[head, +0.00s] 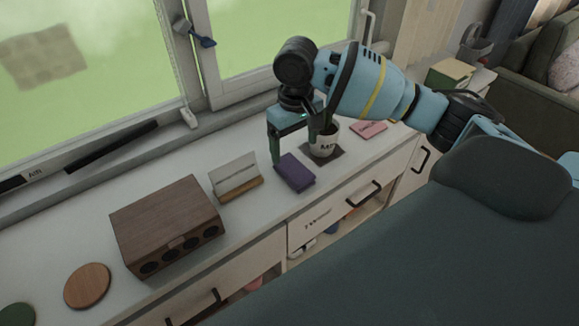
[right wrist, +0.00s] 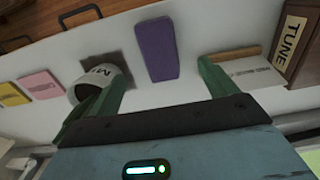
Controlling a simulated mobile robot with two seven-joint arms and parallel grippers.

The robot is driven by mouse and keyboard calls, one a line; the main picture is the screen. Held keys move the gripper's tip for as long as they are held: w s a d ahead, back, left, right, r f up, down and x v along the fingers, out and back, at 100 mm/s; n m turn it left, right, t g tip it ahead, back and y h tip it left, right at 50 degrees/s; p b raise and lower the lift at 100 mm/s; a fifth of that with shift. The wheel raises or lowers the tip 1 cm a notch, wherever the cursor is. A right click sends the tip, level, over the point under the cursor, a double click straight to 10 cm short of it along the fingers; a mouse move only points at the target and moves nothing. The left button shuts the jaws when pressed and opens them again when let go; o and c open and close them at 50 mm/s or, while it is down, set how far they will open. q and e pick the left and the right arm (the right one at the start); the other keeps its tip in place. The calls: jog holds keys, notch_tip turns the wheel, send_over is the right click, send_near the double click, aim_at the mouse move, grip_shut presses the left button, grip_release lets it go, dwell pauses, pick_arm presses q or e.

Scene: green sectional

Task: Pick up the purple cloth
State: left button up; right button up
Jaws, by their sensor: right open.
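The purple cloth (head: 296,173) is a folded, flat block on the white cabinet top near its front edge. It also shows in the right wrist view (right wrist: 157,48), upper middle. My right gripper (head: 296,150) is over the cabinet top, just behind and above the cloth, with its fingers pointing down. In the right wrist view its green fingers (right wrist: 160,75) are spread wide with nothing between them, and the cloth lies beyond the gap between the tips. My left gripper is not in view.
A white mug (head: 324,142) on a dark mat stands close right of the cloth. A card in a wooden holder (head: 237,180) is close left. A wooden speaker box (head: 167,225) stands further left, and a pink card (head: 369,131) lies right. The window is behind.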

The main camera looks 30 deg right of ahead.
aim_at(294, 168)
jog(key=shift+s+f, duration=0.2)
jog(key=shift+f, duration=1)
jog(key=shift+w+f, duration=0.15)
jog(key=f, duration=0.5)
jog(key=shift+w+d+b, duration=0.1)
jog(key=shift+w+b, duration=0.2)
jog(key=shift+b, duration=0.05)
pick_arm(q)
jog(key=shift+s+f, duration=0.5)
pick_arm(e)
jog(key=c, duration=1.1)
jog(key=shift+r, duration=0.1)
